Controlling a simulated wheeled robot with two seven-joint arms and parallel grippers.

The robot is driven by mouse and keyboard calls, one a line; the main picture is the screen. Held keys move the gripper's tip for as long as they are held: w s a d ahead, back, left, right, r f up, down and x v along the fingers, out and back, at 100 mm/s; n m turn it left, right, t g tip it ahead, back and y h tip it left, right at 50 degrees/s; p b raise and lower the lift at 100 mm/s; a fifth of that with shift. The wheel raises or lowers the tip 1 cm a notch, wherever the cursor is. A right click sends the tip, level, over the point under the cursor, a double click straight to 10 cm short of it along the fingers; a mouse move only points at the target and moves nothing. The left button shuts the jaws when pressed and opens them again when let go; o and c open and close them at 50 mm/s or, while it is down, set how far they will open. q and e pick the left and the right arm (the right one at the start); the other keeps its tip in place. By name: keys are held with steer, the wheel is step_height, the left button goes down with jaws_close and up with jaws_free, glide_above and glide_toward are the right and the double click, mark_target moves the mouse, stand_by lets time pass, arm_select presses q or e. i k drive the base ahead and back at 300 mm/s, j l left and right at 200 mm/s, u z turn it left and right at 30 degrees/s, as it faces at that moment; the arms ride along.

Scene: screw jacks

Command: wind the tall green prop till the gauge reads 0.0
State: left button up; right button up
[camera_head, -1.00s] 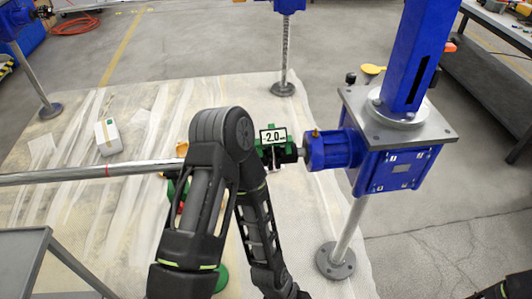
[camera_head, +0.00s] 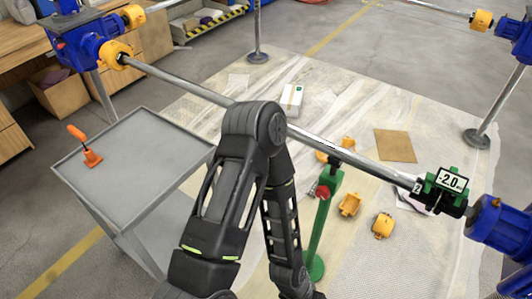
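The tall green prop (camera_head: 320,215) stands upright on the pale sheet under the long steel shaft (camera_head: 185,90). It has a red part on its side near the top and a round green foot (camera_head: 315,268). Its top is close under the shaft; I cannot tell whether it touches. The gauge (camera_head: 451,180) sits in a green holder on the shaft at the right, next to a blue housing, and reads -2.0. My arm, bent at the elbow, rises in front, left of the prop, and hides part of the shaft. Neither gripper shows.
A grey cart (camera_head: 135,165) with an orange tool (camera_head: 87,148) stands at the left. Loose yellow parts (camera_head: 382,225), a brown sheet (camera_head: 396,146) and a white box (camera_head: 291,98) lie on the floor sheet. Blue gear units hold the shaft ends.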

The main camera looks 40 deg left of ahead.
mark_target(321, 192)
steer(key=u, duration=0.7)
